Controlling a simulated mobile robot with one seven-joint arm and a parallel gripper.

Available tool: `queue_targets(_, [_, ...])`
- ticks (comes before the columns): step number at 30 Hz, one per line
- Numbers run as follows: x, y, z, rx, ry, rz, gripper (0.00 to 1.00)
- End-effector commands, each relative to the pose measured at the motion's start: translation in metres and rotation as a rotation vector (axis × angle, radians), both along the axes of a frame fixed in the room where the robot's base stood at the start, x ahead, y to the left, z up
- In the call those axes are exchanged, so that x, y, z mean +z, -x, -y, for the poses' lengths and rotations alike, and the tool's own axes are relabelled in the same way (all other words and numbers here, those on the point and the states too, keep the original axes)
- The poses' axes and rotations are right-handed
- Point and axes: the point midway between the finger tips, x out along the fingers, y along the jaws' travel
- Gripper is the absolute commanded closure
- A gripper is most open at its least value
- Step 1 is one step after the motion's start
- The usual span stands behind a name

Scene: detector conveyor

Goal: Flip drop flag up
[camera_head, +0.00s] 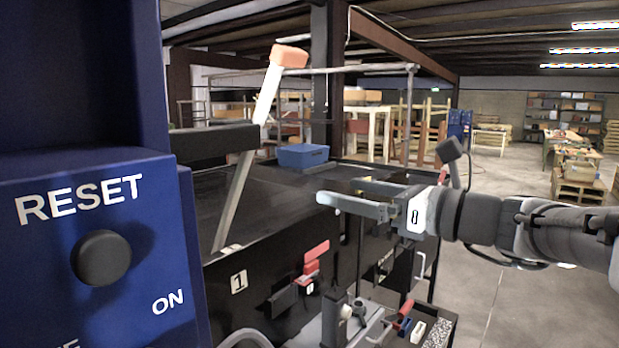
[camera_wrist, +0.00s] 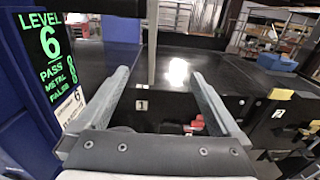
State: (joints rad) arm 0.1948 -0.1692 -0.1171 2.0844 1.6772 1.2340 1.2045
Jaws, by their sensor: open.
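A red flag-like piece (camera_head: 316,252) sits on the black front side of the conveyor, right of a plate marked 1 (camera_head: 239,282). A pale, tilted pole (camera_head: 258,120) with an orange block (camera_head: 289,56) on top rises from the conveyor at the left. I cannot tell for certain which is the drop flag. My gripper (camera_head: 340,190) is open and empty, above and right of the red piece, touching neither. In the wrist view, red parts (camera_wrist: 195,125) show low between the gripper fingers (camera_wrist: 160,77), and the pole runs up between them.
A blue control box (camera_head: 90,250) with a RESET button fills the left foreground. A blue bin (camera_head: 302,156) stands on the far conveyor end. A tray with small coloured items (camera_head: 410,325) is below my gripper. A lit display (camera_wrist: 50,55) reads LEVEL 6.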

Motion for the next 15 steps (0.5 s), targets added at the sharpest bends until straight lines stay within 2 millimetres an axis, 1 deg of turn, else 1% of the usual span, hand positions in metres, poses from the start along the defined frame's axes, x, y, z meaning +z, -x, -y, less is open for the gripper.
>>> queue_targets(1, [0.001, -0.007, -0.01, 0.003, 0.0, -0.002, 0.0])
queue_targets(6, [0.001, -0.03, -0.04, 0.004, 0.0, -0.002, 0.0])
queue_targets(12, [0.001, -0.051, -0.066, 0.002, 0.001, -0.001, 0.0])
queue_targets(15, [0.0, -0.058, -0.074, 0.001, 0.001, -0.001, 0.0])
